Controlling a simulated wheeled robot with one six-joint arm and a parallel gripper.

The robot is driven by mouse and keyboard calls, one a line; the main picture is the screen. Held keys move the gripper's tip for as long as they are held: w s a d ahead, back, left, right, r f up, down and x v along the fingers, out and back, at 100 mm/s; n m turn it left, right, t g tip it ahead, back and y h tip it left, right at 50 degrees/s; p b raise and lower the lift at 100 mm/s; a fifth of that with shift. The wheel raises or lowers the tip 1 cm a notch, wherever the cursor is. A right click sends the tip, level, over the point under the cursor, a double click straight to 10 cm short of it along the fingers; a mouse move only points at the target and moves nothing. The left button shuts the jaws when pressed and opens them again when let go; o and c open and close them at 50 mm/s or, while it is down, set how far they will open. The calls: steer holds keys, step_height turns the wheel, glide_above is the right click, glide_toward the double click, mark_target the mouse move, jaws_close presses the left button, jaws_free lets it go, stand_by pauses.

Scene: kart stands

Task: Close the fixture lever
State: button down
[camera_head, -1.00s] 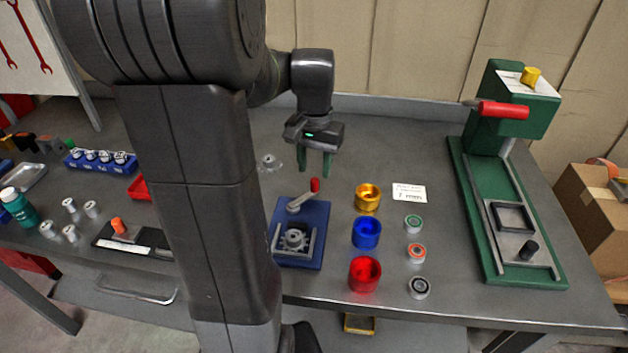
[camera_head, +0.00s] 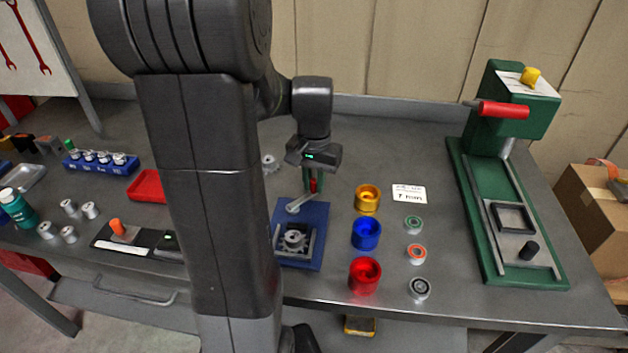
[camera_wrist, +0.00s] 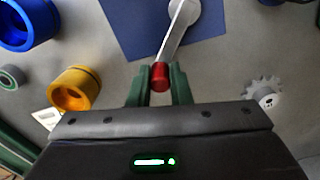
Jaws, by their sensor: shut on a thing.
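The blue fixture (camera_head: 313,250) lies on the grey bench, with a grey toothed part (camera_head: 293,239) seated in its bracket. Its lever (camera_head: 302,203) is a silver arm with a red knob (camera_head: 313,185), reaching from the fixture toward the back right. My gripper (camera_head: 314,182) has come down over the knob with its green fingers shut on it. In the wrist view the red knob (camera_wrist: 160,76) sits between the two fingers, and the silver lever arm (camera_wrist: 177,30) runs up from it to the blue plate (camera_wrist: 140,25).
Gold (camera_head: 367,198), blue (camera_head: 366,233) and red (camera_head: 364,274) cups stand right of the fixture, beside several small bearings (camera_head: 416,254). A green press (camera_head: 470,200) stands further right. A loose gear (camera_head: 269,163) lies behind the fixture. A red tray (camera_head: 147,187) is at left.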

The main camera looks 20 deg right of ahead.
steer(key=shift+w+a+n+p, duration=0.2)
steer(key=shift+w+n+p, duration=0.3)
steer(key=shift+n, duration=0.5)
steer(key=c, duration=1.3)
jaws_free()
steer(key=shift+w, duration=0.1)
step_height(320, 180, up, 14)
steer(key=shift+f+p, duration=0.1)
steer(key=shift+p, duration=0.25)
